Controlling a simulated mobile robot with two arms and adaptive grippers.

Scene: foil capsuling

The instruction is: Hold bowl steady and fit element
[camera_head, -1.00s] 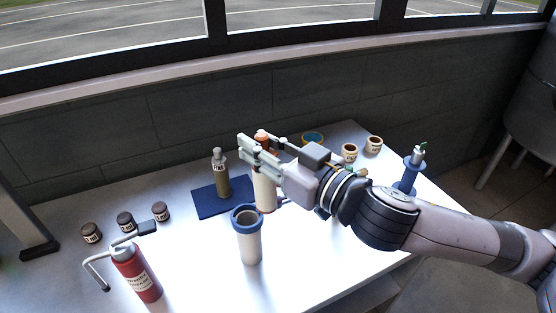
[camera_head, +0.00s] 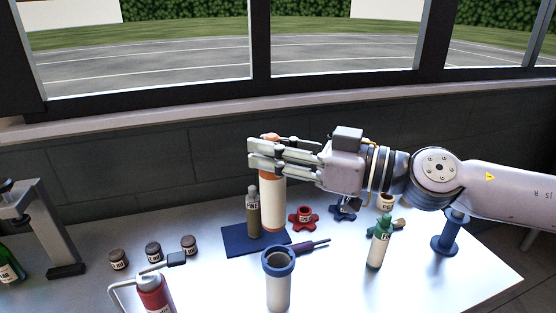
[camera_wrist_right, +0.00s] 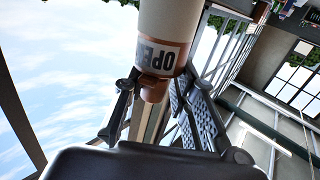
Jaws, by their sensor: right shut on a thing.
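My right gripper (camera_head: 268,158) is shut on the orange neck of a tall white bottle (camera_head: 272,205). The bottle is upright in the head view, just right of and partly behind a slim olive bottle (camera_head: 253,215) on a dark blue mat (camera_head: 236,246). I cannot tell whether the white bottle's base touches anything. In the right wrist view the white bottle (camera_wrist_right: 170,22) shows its orange, lettered band and narrow orange neck between the fingers. No clear bowl shows; a white cup with a blue rim (camera_head: 278,285) stands in front. My left gripper is out of view.
A red star-shaped knob (camera_head: 303,217) and a dark-handled tool (camera_head: 310,245) lie right of the mat. A green-topped bottle (camera_head: 376,250) and a blue spool (camera_head: 449,236) stand at right. Several small dark jars (camera_head: 153,252), a red cylinder (camera_head: 154,296) and a grey stand (camera_head: 45,225) are at left.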

